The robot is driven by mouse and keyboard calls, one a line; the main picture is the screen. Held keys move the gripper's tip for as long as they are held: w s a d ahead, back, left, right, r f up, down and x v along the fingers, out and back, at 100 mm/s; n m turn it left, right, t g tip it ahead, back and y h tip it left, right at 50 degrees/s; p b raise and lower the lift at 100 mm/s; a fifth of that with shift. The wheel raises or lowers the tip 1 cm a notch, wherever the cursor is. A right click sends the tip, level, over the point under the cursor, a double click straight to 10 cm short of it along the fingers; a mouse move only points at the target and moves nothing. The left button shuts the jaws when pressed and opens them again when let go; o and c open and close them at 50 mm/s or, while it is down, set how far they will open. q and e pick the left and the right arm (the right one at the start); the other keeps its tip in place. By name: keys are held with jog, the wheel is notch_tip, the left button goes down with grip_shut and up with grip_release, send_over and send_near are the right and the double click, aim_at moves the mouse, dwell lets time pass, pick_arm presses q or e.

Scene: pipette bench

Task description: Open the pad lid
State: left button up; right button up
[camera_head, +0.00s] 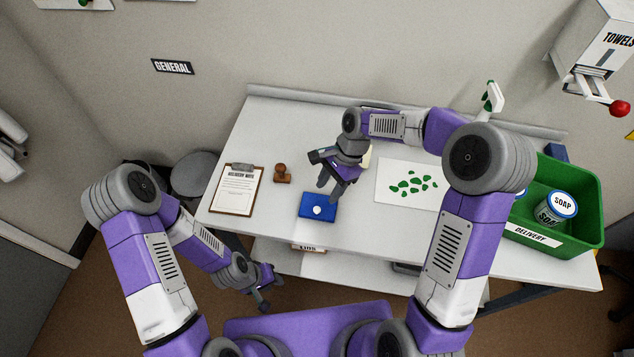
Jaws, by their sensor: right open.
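The ink pad is a blue flat box (317,207) near the front edge of the white table, with a pale round spot on its lid. The lid appears to lie flat and closed. My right gripper (329,192) reaches in from the right and points down just behind and above the pad. Its fingers are apart and hold nothing; whether they touch the lid I cannot tell. My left gripper (267,288) hangs in front of the table, low and away from the pad. Its finger opening is too small to make out.
A wooden stamp (282,173) and a clipboard (238,190) lie left of the pad. A white sheet with green shapes (393,185) lies to the right. A green delivery crate (575,220) with soap tins stands at the right end. The table between stamp and pad is clear.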

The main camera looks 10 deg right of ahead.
aim_at(318, 208)
jog(key=shift+w+a+f, duration=0.2)
jog(key=shift+w+f, duration=0.2)
jog(key=shift+f, duration=0.3)
jog(key=x, duration=0.2)
jog(key=b+x, duration=0.1)
jog(key=x, duration=0.3)
jog(key=shift+s+a+b, duration=0.1)
jog(key=shift+s+b, duration=0.2)
jog(key=shift+s, duration=0.1)
pick_arm(q)
jog(key=shift+w+f, duration=0.2)
jog(key=shift+f, duration=0.6)
pick_arm(e)
grip_shut()
